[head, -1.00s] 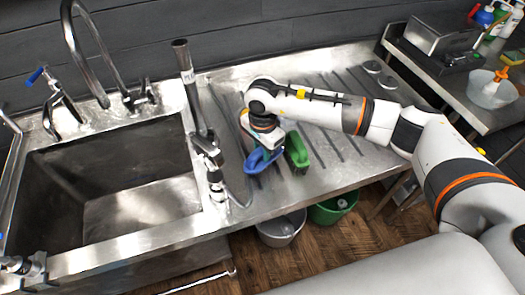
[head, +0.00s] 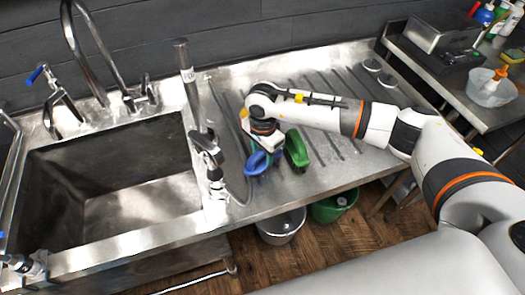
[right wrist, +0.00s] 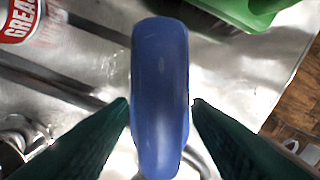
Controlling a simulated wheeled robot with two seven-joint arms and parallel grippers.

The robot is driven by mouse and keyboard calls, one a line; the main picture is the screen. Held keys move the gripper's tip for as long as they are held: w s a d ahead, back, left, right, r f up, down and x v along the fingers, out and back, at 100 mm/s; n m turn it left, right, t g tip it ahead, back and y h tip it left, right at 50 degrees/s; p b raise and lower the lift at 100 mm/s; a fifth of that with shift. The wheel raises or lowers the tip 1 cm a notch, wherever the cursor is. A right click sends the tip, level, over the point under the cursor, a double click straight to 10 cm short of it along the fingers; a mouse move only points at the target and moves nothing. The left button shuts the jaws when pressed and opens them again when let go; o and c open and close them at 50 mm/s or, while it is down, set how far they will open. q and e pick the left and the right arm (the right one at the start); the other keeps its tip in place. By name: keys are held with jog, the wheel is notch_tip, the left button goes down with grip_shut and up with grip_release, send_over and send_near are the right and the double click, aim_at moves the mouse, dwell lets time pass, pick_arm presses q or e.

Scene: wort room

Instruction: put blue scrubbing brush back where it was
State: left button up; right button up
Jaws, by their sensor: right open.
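The blue scrubbing brush (head: 257,163) is on the steel drainboard (head: 330,172), right of the sink. My right gripper (head: 263,150) reaches down over it and partly hides it. The jaws are open. The brush's underside is hidden. A green brush (head: 297,149) stands close to the right of the blue one. My left gripper is out of view.
The sink (head: 110,185) lies left, with a upright spray tap (head: 188,85) and hose near the gripper. Grey (head: 282,226) and green (head: 333,207) buckets stand below.

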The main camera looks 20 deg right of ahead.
notch_tip(320, 180, up, 12)
jog(key=b, duration=0.2)
jog(key=shift+b, duration=0.35)
